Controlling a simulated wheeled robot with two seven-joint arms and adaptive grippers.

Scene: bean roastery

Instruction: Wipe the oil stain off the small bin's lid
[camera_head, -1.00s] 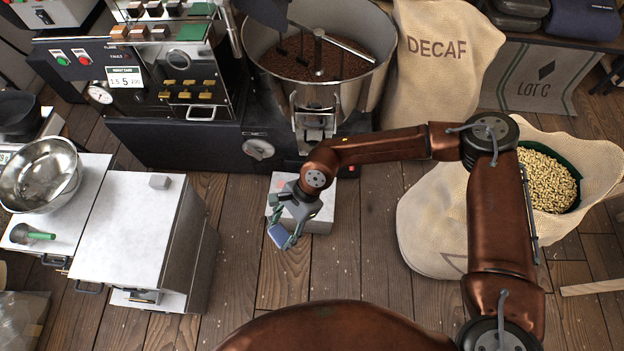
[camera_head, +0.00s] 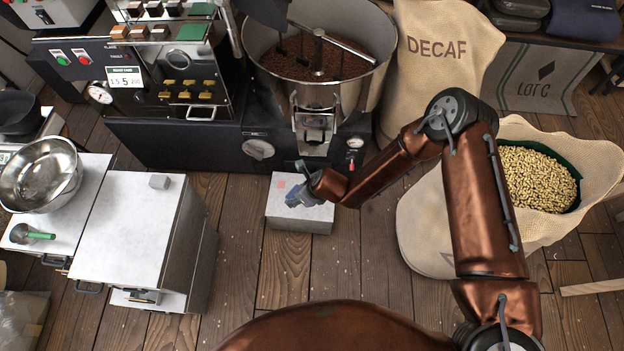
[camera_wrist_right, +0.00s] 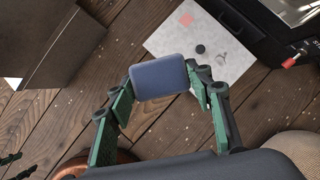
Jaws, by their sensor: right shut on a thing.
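The small bin (camera_head: 300,222) is a low pale box on the floor in front of the roaster. Its lid (camera_wrist_right: 170,44) shows a pinkish-red square, a dark round spot (camera_wrist_right: 200,49) and a faint grey mark (camera_wrist_right: 222,58); which is the oil stain I cannot tell. My right gripper (camera_head: 294,197) is over the lid in the head view. It is shut on a blue-grey sponge pad (camera_wrist_right: 158,77), held between its green fingers. Whether the pad touches the lid is unclear. Dark green pieces (camera_wrist_right: 10,160) at the wrist view's left edge may be my left gripper.
A larger pale-topped cabinet (camera_head: 125,225) with a small grey block (camera_head: 159,181) stands left. A steel bowl (camera_head: 40,175) and a green-handled scoop (camera_head: 38,235) are beyond it. The roaster (camera_head: 185,145) is behind the bin; an open bean sack (camera_head: 430,235) is right. Floor in front is clear.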

